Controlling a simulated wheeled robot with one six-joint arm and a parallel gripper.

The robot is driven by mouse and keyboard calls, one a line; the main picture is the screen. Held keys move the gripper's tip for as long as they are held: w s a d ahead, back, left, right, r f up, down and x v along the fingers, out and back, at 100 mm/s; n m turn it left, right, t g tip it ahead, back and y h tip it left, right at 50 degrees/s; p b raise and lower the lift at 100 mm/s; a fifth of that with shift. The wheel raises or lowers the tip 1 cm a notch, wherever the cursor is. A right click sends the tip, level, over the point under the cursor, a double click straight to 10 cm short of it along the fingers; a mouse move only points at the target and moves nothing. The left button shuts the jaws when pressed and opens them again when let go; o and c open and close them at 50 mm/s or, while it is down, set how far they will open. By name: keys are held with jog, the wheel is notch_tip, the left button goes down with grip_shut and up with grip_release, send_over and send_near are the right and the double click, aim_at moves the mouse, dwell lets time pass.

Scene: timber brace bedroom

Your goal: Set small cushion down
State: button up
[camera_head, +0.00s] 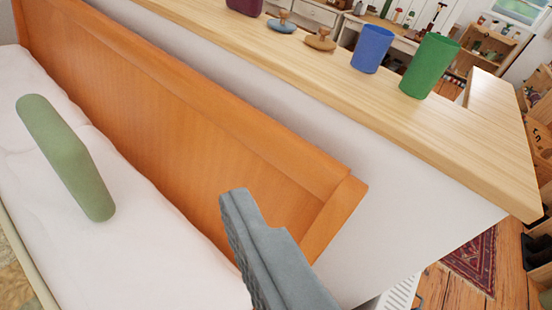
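A small green cushion (66,157) is at the left, over the white mattress of a bed (185,265). It is tilted on its edge and shows as a narrow slab. I cannot tell whether it leans on something. One grey finger of my gripper (246,222) shows at the bottom middle, with its ridged face towards the left and nothing touching it. The other finger is out of view. Bare mattress shows between the finger and the cushion.
The orange wooden headboard (185,115) runs along the bed behind the cushion. Behind it a pale wooden ledge (320,75) bears a blue cup (372,49), a green cup (430,66) and small items. A red rug (472,260) lies at lower right.

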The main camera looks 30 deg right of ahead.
jog(key=s+d+f+t, duration=0.1)
jog(key=s+f, duration=0.1)
jog(key=s, duration=0.6)
jog(key=s+d+f+m+t+h, duration=0.1)
jog(key=s+d+f+t, duration=0.1)
jog(key=s, duration=0.6)
jog(key=shift+s+d+f+m, duration=0.2)
jog(key=shift+f+m, duration=0.1)
jog(key=shift+f, duration=0.55)
